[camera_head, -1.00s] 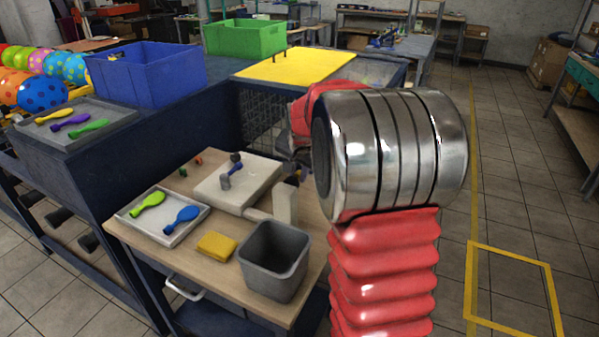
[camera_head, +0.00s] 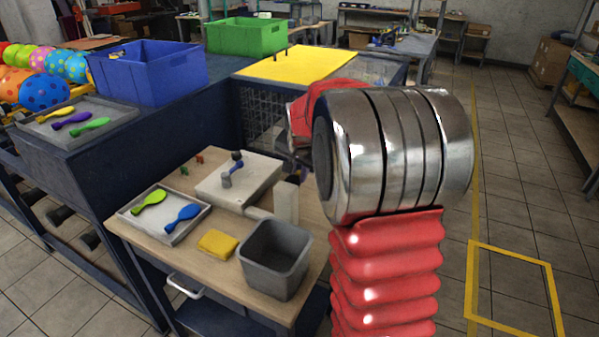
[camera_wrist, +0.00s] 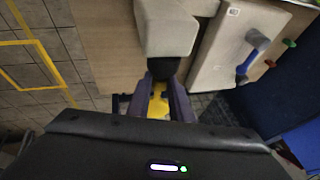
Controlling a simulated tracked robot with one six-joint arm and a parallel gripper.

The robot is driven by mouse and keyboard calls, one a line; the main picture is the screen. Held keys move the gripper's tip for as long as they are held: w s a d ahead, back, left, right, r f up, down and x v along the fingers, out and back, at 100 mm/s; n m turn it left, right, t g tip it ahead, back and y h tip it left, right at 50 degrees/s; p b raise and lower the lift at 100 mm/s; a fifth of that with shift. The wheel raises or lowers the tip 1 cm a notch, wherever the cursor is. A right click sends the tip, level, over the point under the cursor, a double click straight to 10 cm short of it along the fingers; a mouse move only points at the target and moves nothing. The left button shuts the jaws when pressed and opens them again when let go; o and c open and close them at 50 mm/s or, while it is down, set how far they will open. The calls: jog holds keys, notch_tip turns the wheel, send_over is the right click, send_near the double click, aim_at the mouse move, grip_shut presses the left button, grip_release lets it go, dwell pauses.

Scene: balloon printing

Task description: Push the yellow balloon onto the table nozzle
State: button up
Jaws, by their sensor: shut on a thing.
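In the wrist view, my gripper (camera_wrist: 164,98) is shut on a yellow balloon (camera_wrist: 157,104), which shows between the two dark fingers. Just ahead of the fingertips is a dark round nozzle (camera_wrist: 164,68) on the end of a beige block (camera_wrist: 166,28). The fingertips are very close to the nozzle; I cannot tell whether the balloon's mouth touches it or is around it. In the head view, the beige block (camera_head: 286,202) stands upright on the wooden table (camera_head: 165,255). My gripper and the held balloon are mostly hidden there behind my arm.
A grey bin (camera_head: 273,262) and a yellow cloth-like block (camera_head: 217,243) sit near the table's front. A tray (camera_head: 140,226) holds lime and blue balloons. A pale plate (camera_head: 238,186) carries a blue-handled piece. Another tray (camera_head: 42,130) of balloons lies on the dark bench.

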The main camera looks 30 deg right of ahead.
jog(key=shift+s+a, duration=0.1)
jog(key=shift+a, duration=0.1)
dwell(0.5)
jog(key=o, duration=0.9)
jog(key=shift+c, duration=0.2)
jog(key=v, duration=0.9)
jog(key=shift+s+n, duration=0.15)
jog(key=shift+n, duration=0.15)
dwell(0.6)
